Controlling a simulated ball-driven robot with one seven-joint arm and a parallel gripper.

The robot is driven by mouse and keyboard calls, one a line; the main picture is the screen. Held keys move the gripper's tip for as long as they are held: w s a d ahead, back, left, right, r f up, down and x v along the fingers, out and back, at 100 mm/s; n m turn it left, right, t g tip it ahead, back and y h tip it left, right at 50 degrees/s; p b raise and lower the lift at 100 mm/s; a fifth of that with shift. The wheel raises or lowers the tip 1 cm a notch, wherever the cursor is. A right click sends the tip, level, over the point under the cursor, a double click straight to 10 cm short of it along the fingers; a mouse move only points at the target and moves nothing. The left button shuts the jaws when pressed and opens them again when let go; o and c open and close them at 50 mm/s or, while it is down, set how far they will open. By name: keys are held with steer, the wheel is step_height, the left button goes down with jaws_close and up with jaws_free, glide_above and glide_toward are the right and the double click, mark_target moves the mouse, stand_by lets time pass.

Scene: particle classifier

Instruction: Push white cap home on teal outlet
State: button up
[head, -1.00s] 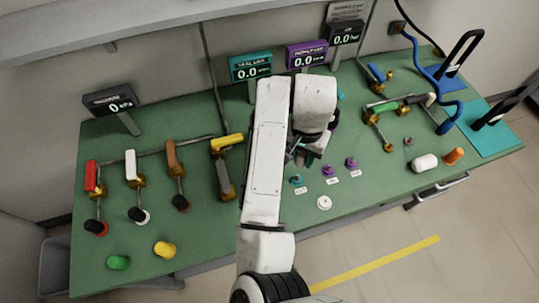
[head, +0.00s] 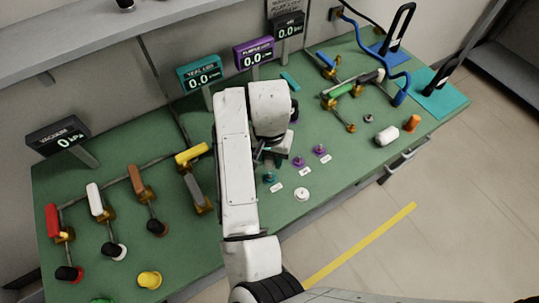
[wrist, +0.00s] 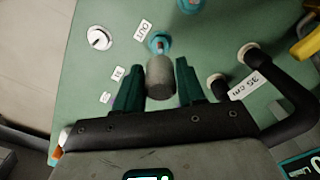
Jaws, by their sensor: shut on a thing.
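My gripper (wrist: 160,88) has two dark teal fingers on either side of a speckled grey cylinder (wrist: 160,76), and is shut on it. The teal outlet (wrist: 160,42) stands just beyond the cylinder's far end; I cannot tell whether they touch. In the head view the teal outlet (head: 269,177) is just in front of my gripper (head: 272,157), whose fingers are partly hidden by my arm. A round white disc (head: 302,194) lies near the table's front edge, apart from the outlet; it also shows in the wrist view (wrist: 99,38). No white cap is clearly visible on the outlet.
Two purple outlets (head: 298,162) (head: 319,150) stand right of the teal one. A white cylinder (head: 387,136) and an orange one (head: 411,123) lie farther right. Yellow-handled valve (head: 192,154) is left of my arm. In the wrist view, black bent bars (wrist: 290,100) are at right.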

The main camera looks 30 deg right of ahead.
mark_target(270, 174)
steer(key=shift+f+b, duration=0.9)
steer(key=shift+f, duration=0.85)
steer(key=shift+f+b, duration=0.5)
steer(key=shift+f, duration=1.3)
stand_by(1.0)
steer(key=o, duration=1.1)
steer(key=shift+r, duration=0.1)
step_height(270, 174, up, 11)
steer(key=shift+f+p, duration=0.1)
steer(key=shift+p, duration=0.5)
